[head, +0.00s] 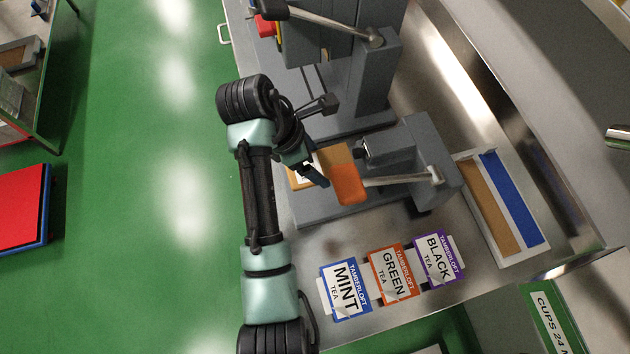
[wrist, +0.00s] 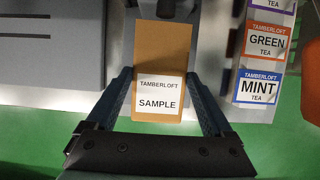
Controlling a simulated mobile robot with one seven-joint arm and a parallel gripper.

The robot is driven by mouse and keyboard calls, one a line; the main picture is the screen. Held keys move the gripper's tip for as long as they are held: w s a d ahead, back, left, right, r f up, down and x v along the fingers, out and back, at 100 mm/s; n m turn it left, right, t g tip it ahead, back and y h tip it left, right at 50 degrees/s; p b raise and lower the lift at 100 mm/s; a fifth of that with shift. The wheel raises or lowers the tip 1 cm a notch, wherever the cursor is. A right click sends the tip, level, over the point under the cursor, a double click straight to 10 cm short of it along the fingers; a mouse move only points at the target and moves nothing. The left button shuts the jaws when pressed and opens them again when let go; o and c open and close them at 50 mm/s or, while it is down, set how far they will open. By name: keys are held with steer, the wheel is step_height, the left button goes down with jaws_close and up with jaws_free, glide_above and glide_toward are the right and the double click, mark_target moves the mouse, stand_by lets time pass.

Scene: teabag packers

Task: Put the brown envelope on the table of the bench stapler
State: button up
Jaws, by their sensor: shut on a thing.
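The brown envelope (head: 336,155) has a white label that reads TAMBERLOFT SAMPLE in the wrist view (wrist: 160,60). My gripper (wrist: 163,82) is shut on it, with one finger along each long side. In the head view my gripper (head: 311,170) partly covers the envelope. The bench stapler (head: 386,150) is grey, with an orange-padded lever (head: 348,185). The envelope overlaps the left part of its flat grey table (head: 325,207) in the head view. I cannot tell whether it touches the table or is held just above it.
MINT (head: 345,287), GREEN (head: 391,272) and BLACK (head: 437,257) tea packs lie on the steel bench in front of the stapler. A pale tray (head: 527,252) with brown and blue contents is at the right. A taller grey machine (head: 372,85) stands behind the stapler.

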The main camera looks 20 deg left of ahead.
step_height(320, 180, down, 8)
steer(key=shift+f, duration=0.15)
stand_by(0.3)
steer(key=o, duration=1.1)
steer(key=shift+f, duration=0.1)
